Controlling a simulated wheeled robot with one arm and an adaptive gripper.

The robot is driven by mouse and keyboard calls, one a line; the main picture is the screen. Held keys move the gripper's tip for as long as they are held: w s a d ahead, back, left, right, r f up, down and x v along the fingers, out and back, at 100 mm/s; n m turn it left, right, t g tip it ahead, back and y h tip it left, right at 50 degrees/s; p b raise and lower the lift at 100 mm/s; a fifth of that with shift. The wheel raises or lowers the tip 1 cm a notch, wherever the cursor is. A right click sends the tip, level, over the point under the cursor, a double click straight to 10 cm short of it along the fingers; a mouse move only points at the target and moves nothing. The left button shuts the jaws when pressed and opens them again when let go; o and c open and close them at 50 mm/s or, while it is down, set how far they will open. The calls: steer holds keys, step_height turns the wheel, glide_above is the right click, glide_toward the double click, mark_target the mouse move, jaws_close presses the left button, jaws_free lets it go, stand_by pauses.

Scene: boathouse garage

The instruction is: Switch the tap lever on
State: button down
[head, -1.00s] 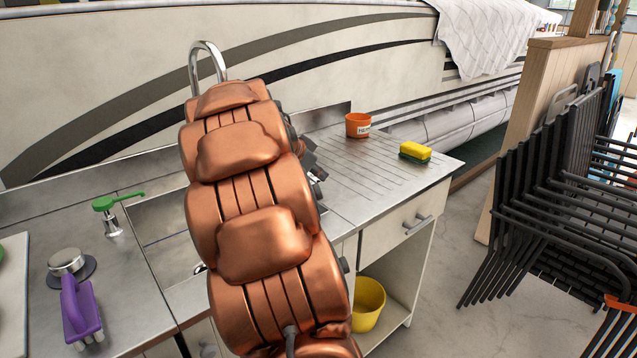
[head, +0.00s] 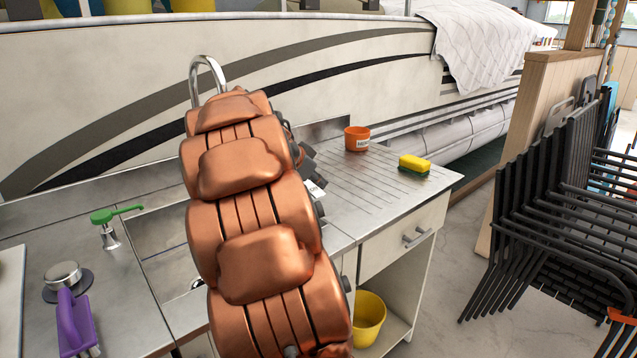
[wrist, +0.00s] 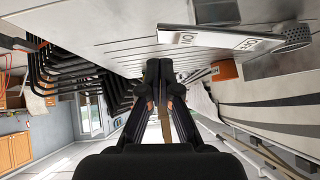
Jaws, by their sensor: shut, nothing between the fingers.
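The chrome gooseneck tap spout (head: 207,72) rises behind my copper-coloured arm in the head view. My arm hides the tap's base, and I cannot make out the lever there. In the wrist view a light strip marked ON and OFF (wrist: 215,40) lies near the top. A grey knurled piece (wrist: 293,36) is at its right end, and a dark part shows above it; I cannot tell which is the lever. My gripper (wrist: 160,66) is shut and empty, with its fingertips together below and left of the strip in the picture. The head view does not show my fingers.
The steel sink counter holds a green-topped soap dispenser (head: 110,230), a purple brush (head: 75,325), an orange pot (head: 357,138) and a yellow sponge (head: 414,164). A yellow bucket (head: 368,318) sits on the shelf below. Stacked black chairs (head: 560,210) stand right. A boat hull (head: 320,62) is behind.

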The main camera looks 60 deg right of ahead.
steer(key=s+d+r+b+v, duration=0.1)
steer(key=s+v, duration=0.1)
steer(key=v, duration=1)
steer(key=shift+r, duration=0.7)
steer(key=c, duration=1.9)
jaws_free()
steer(key=shift+w+a, duration=0.1)
